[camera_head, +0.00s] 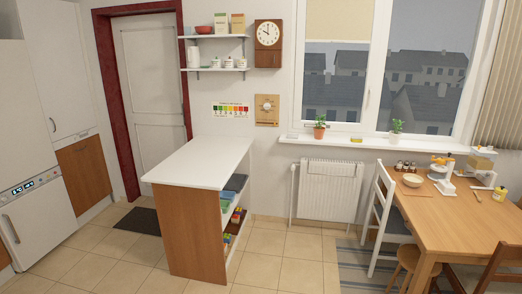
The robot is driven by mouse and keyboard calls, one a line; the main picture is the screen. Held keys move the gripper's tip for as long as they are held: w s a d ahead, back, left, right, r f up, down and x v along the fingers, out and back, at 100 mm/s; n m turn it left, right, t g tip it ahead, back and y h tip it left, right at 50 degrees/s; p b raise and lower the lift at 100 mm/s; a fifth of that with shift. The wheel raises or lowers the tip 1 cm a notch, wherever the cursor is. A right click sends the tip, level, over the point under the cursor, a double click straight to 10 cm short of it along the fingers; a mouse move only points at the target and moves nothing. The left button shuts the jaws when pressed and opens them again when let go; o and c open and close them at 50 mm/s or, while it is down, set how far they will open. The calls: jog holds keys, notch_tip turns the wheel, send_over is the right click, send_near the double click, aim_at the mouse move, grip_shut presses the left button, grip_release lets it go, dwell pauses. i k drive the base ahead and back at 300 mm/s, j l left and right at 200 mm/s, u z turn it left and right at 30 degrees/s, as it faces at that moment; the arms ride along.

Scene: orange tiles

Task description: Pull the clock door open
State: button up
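The wall clock (268,43) has a brown case and hangs high on the back wall, to the right of the shelves. Its round white dial shows in the upper part. The lower part of the case is a plain brown front, and it looks closed. The door's edge, hinge and handle are too small to tell. My gripper is not in view.
A white-topped counter (200,158) with side shelves stands in front of the wall below the clock. Two white shelves (215,69) hold mugs and boxes. A wooden wall box (267,110) hangs below the clock. A radiator (327,190), chair (388,220) and table (447,207) are at right.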

aim_at(263, 58)
jog(key=i, duration=2.65)
jog(key=i+z, duration=0.15)
jog(key=i, duration=0.45)
jog(key=i+j, duration=0.15)
jog(key=i, duration=0.4)
jog(key=i+j+z, duration=0.15)
jog(key=i, duration=0.45)
